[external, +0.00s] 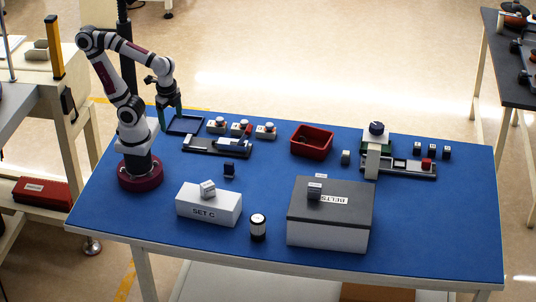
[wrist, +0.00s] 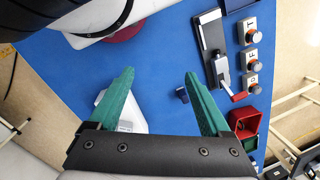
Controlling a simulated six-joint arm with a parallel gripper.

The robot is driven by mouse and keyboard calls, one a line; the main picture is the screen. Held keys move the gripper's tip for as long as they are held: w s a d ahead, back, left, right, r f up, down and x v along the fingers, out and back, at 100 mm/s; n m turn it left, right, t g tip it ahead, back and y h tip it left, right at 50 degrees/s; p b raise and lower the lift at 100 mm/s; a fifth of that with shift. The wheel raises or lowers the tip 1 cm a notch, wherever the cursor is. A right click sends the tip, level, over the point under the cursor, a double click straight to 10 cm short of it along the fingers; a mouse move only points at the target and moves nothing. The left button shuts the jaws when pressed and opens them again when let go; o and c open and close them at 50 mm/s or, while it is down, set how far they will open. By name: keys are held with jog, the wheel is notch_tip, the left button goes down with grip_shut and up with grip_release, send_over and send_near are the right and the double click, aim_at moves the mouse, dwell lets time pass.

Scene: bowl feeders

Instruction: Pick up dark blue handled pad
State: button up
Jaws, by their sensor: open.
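The dark blue handled pad (external: 229,168) is a small dark block on the blue table, in front of the black fixture and behind the white SET C box. In the wrist view the pad (wrist: 182,95) appears small, between the green fingers and close to the right one. My gripper (external: 170,112) is raised above the table's back left, by the dark open frame, well away from the pad. In the wrist view my gripper (wrist: 160,73) has its fingers wide apart with nothing held between them.
The SET C box (external: 208,207) carries a small grey block. The BELTS box (external: 328,230) and a black-and-white cylinder (external: 258,229) stand to the right. A black fixture (external: 217,147), several button blocks and a red bin (external: 311,143) lie behind. The table left of the pad is clear.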

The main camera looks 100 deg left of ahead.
jog(key=shift+c, duration=0.7)
jog(key=m+t+h, duration=0.8)
jog(key=m+t, duration=0.3)
jog(key=m, duration=2.2)
send_near(233, 168)
jog(key=x, duration=0.2)
jog(key=f+x, duration=0.1)
jog(key=x, duration=0.2)
jog(key=shift+a, duration=0.15)
jog(key=x, duration=0.5)
jog(key=shift+w+d+r, duration=0.1)
jog(key=shift+w+d, duration=0.1)
jog(key=shift+w, duration=0.25)
grip_shut()
